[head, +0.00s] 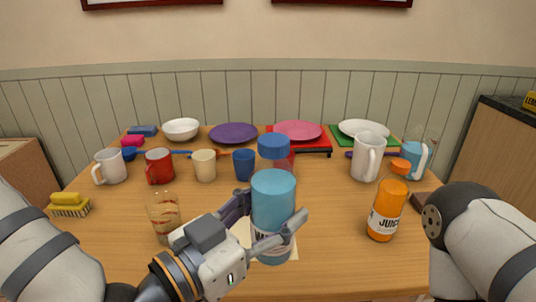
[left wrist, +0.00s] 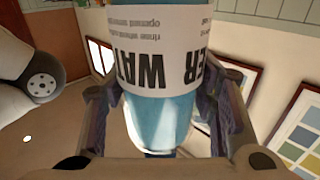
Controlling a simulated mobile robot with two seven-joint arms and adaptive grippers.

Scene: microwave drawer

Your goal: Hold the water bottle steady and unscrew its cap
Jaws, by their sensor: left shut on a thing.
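The water bottle (head: 273,192) stands upright at the front middle of the table.
An orange juice bottle (head: 387,208) stands right of the water bottle, a glass jar (head: 163,215) left. Behind are a red mug (head: 159,166), a cream cup (head: 204,165), a blue cup (head: 244,165) and a white pitcher (head: 367,157). Plates line the back.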

